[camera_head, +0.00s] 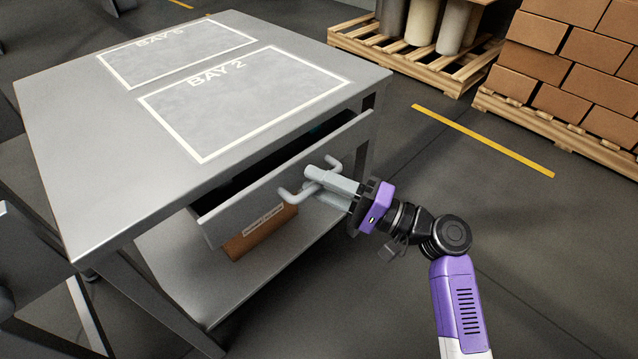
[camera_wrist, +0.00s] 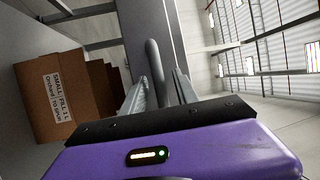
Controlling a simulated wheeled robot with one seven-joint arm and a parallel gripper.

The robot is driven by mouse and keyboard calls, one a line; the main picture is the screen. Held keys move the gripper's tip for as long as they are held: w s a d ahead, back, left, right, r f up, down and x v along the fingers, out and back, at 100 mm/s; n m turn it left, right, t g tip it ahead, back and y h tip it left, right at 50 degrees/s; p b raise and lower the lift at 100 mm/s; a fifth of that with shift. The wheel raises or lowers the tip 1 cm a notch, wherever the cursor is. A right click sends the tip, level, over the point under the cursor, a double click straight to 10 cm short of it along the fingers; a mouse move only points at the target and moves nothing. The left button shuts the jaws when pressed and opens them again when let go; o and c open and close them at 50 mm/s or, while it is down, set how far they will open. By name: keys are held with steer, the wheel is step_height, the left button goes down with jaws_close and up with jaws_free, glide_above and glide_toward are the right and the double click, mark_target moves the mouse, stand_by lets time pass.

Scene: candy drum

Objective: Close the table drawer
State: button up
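The grey table (camera_head: 60,150) has a drawer (camera_head: 245,205) that stands partly open on its front right side. Its dark interior shows through a long gap below the tabletop. A grey bar handle (camera_head: 290,196) is on the drawer front, and it shows in the wrist view (camera_wrist: 153,62) as a curved bar running between my fingers. My gripper (camera_head: 318,182) is at the middle of the handle, with one finger on each side of the bar. The fingers look closed on it, though they partly hide the contact. The gripper also shows in the wrist view (camera_wrist: 160,92).
A brown box (camera_head: 262,232) sits on the shelf below the drawer, and its label shows in the wrist view (camera_wrist: 62,100). Pallets with stacked cartons (camera_head: 575,65) and drums (camera_head: 425,20) stand beyond the table. The floor on the right is clear around a yellow line (camera_head: 480,138).

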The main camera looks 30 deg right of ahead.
jaws_close()
stand_by(1.4)
